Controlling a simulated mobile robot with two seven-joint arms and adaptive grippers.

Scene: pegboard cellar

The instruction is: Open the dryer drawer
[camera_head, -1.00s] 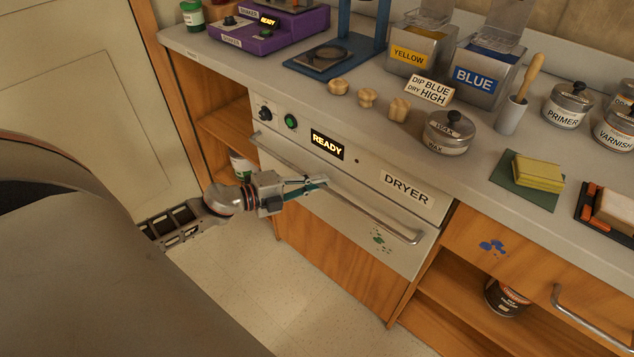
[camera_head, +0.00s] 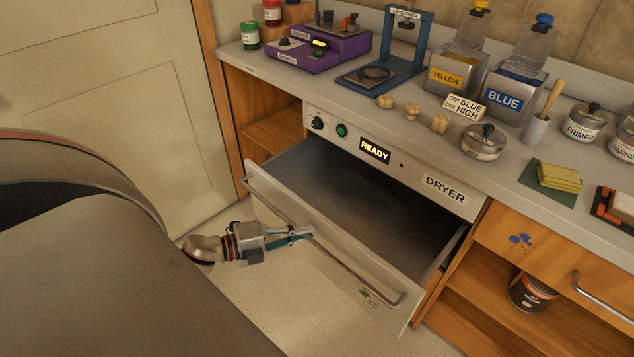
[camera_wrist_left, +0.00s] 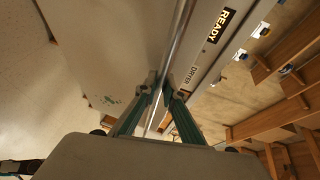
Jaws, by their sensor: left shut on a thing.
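The dryer drawer (camera_head: 270,211) is pulled well out from under the counter, and its empty-looking grey inside shows. Its long metal bar handle (camera_head: 346,266) runs across the front. My left gripper (camera_head: 308,232) is shut on the handle, a little left of its middle. In the left wrist view the two fingers (camera_wrist_left: 158,92) close around the handle bar (camera_wrist_left: 181,36). The dryer panel (camera_head: 408,175) above the drawer has a lit READY display (camera_head: 375,150), a black knob and a green button. My right gripper is not in view.
A wooden drawer with a handle (camera_head: 602,299) is at the right. Floor shows below the drawer.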

